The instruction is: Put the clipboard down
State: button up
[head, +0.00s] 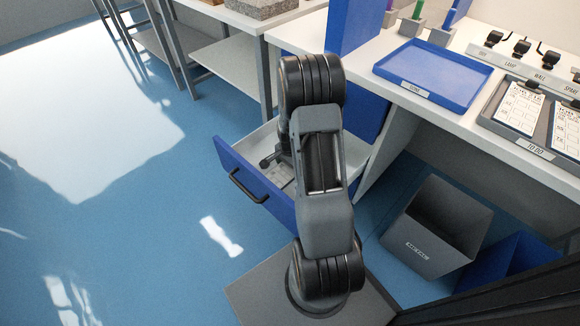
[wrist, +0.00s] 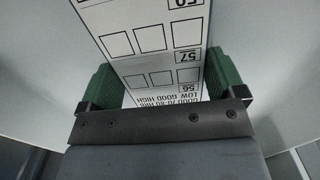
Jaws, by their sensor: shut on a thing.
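The clipboard (wrist: 150,45) shows in the wrist view as a white printed sheet with rows of empty boxes and the numbers 56 and 57, upside down. My gripper (wrist: 161,82) has its green pads at the sheet's left and right edges and is shut on it. The clipboard's far end runs out of the frame. Pale surfaces lie on both sides of it. In the head view my arm reaches over an open blue-fronted drawer (head: 240,180) with a pale inside. My arm hides much of the drawer, and the clipboard cannot be made out clearly there.
A grey bin (head: 440,225) and a blue bin (head: 515,262) stand below. The blue floor at left is clear.

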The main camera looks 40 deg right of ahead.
jog(key=shift+f, duration=0.15)
jog(key=o, duration=0.8)
notch_tip(320, 180, up, 12)
jog(key=p, duration=0.4)
jog(key=s+a+r+n+t, duration=0.1)
jog(key=s+a+r+n, duration=0.3)
jog(key=a+r+n, duration=0.1)
jog(key=s+a+r+n+t, duration=0.1)
jog(key=s+a+r+n, duration=0.3)
jog(key=a+r+n, duration=0.1)
jog(key=s+a+r+n, duration=0.3)
jog(key=a+r+n, duration=0.3)
jog(key=a, duration=0.1)
jog(key=shift+s+a+t, duration=0.35)
jog(key=shift+s+t, duration=0.05)
